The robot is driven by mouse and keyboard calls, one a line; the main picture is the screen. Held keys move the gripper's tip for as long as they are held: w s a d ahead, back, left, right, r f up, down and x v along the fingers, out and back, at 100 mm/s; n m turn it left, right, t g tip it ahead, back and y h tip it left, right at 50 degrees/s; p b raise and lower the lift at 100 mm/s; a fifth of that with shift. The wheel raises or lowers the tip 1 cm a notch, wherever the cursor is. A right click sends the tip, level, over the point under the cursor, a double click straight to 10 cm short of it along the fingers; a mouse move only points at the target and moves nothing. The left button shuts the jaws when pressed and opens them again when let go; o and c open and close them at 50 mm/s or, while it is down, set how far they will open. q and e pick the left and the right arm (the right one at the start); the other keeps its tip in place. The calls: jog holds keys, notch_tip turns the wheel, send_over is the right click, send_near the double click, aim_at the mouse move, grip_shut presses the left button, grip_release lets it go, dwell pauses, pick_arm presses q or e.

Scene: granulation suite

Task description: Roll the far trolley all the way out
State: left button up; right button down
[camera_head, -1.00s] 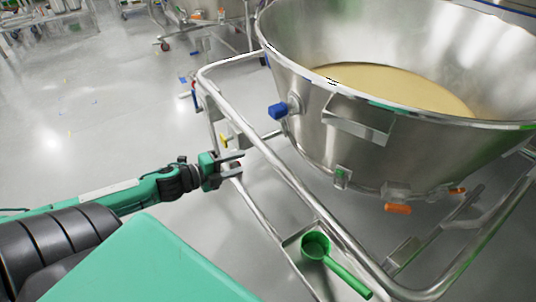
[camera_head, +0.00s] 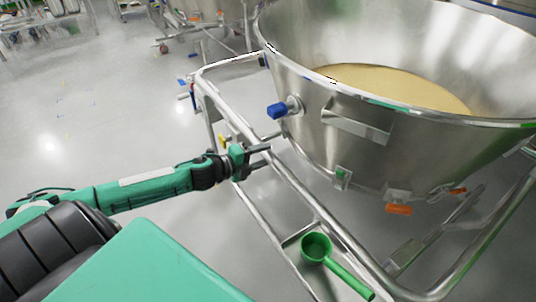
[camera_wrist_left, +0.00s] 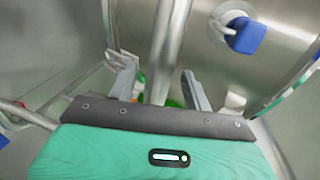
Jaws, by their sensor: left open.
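A steel trolley with a tubular frame (camera_head: 292,183) carries a large conical steel bowl (camera_head: 420,145) holding pale yellow powder (camera_head: 395,85). I cannot tell from the pictures alone whether this is the far trolley. My left gripper (camera_head: 262,156) is open at the trolley's left-hand top rail. In the left wrist view the rail (camera_wrist_left: 166,45) runs between the spread fingers of the left gripper (camera_wrist_left: 161,88), which are not closed on it. Whether a finger touches the rail is unclear. My right gripper is not in view.
A green scoop (camera_head: 316,247) lies in a small tray on the frame. A blue knob (camera_head: 277,111) and orange-handled fittings (camera_head: 398,209) stick out from the bowl. Other wheeled equipment (camera_head: 205,18) stands at the back. The floor (camera_head: 90,120) to the left is clear.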

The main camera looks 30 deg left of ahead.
pick_arm(q)
jog(key=shift+x, duration=1.3)
grip_shut()
jog(key=shift+s, duration=0.1)
